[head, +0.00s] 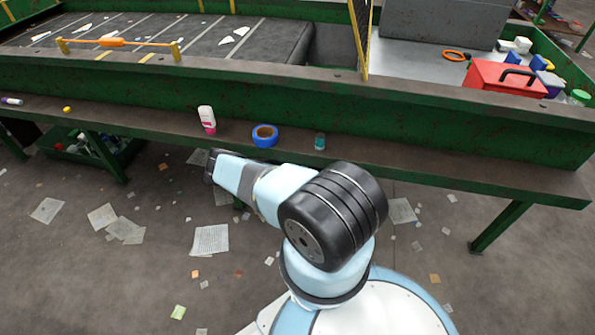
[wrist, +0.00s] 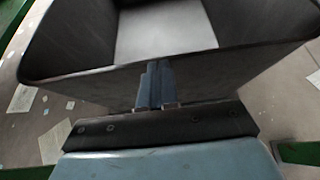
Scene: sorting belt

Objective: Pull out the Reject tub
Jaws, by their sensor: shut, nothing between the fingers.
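A dark grey open tub (wrist: 240,75) fills the upper part of the wrist view, with a pale floor inside. No label on it is readable, so I cannot confirm that it is the Reject tub. My gripper (wrist: 155,72) is shut and empty, its fingers together in front of the tub's near wall, close to its rim. I cannot tell whether the fingertips touch the wall. In the head view my arm reaches under the bench's front edge. The gripper's tips and the grey tub are hidden there.
A green crate (head: 122,157) holding several items sits below, left. Papers litter the open floor.

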